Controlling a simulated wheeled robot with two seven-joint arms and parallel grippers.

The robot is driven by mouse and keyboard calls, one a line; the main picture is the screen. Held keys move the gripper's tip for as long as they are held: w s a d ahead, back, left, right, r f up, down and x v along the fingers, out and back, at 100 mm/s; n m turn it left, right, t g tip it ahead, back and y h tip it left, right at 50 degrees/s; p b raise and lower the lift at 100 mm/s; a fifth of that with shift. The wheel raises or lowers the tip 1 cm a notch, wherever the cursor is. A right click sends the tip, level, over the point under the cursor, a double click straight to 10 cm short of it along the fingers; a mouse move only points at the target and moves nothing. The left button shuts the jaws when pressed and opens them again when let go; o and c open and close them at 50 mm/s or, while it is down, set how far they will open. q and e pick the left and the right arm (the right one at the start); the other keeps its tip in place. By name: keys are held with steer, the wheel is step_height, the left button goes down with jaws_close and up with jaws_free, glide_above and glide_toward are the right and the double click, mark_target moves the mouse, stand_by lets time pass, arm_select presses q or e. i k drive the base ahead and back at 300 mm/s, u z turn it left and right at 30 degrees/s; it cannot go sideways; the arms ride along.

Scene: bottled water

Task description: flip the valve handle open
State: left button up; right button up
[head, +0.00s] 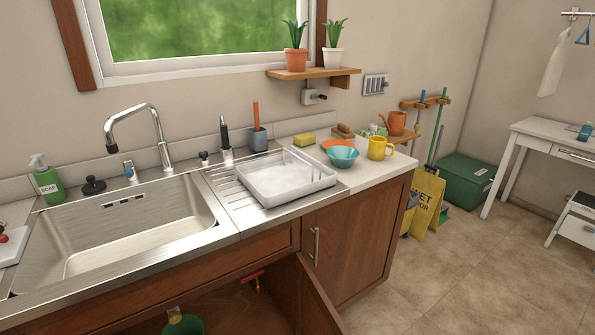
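A red valve handle (252,275) shows inside the open cabinet below the counter, with a small yellowish stem beneath it. It is small and partly shaded, so I cannot tell whether it is set open or shut. The cabinet door (318,298) stands swung outward to the right of it. Neither of my grippers is in view.
Above the cabinet are a steel sink (130,235) with a faucet (160,135) and a white dish tray (285,178). A green round object (184,325) sits low in the cabinet. A yellow wet-floor sign (427,205) stands right of the counter.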

mark_target(243, 279)
steer(key=z, duration=0.95)
steer(key=i, duration=0.45)
steer(key=u, duration=1.7)
